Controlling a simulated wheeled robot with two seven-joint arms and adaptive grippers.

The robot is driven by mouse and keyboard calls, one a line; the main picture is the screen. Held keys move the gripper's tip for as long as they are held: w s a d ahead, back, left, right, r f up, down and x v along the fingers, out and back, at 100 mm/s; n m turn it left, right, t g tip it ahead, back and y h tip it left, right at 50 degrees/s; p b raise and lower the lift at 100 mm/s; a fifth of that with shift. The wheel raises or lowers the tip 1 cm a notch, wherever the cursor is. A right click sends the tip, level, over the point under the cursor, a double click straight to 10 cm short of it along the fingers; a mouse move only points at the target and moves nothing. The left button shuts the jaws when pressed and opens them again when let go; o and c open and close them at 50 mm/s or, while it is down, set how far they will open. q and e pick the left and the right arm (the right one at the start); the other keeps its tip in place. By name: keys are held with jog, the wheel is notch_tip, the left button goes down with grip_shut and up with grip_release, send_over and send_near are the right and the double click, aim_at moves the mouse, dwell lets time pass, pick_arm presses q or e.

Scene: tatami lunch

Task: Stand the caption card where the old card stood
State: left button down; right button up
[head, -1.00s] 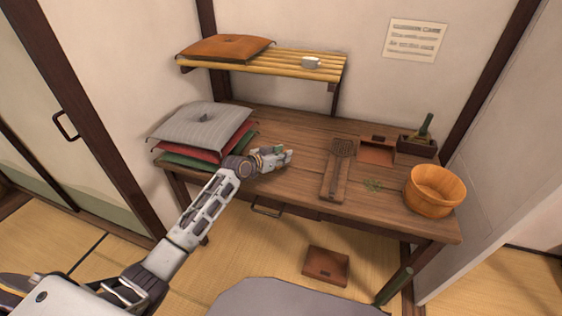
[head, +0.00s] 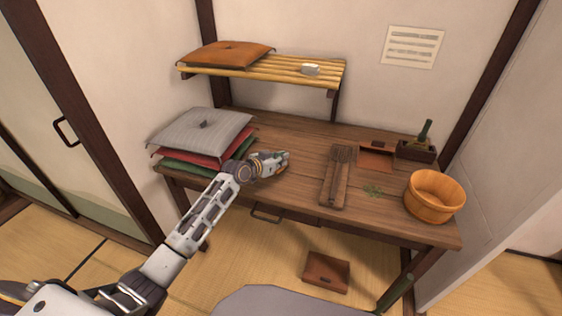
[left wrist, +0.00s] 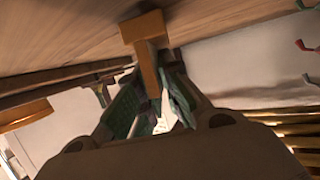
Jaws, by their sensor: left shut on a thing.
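My left gripper (head: 283,161) is just above the desk (head: 305,145), right of the cushion stack. In the left wrist view my left gripper (left wrist: 148,112) is shut on a brown T-shaped piece (left wrist: 147,62), whose crossbar points toward the desk top. In the head view the held piece is too small to make out. I cannot tell which thing is the caption card or where the old card stood. My right gripper is not in view.
A cushion stack (head: 203,130) is at the desk's left. A brown box (head: 326,271) lies on the floor.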

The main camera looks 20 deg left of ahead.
pick_arm(q)
jog(key=shift+r+p, duration=0.95)
jog(key=shift+r, duration=3.7)
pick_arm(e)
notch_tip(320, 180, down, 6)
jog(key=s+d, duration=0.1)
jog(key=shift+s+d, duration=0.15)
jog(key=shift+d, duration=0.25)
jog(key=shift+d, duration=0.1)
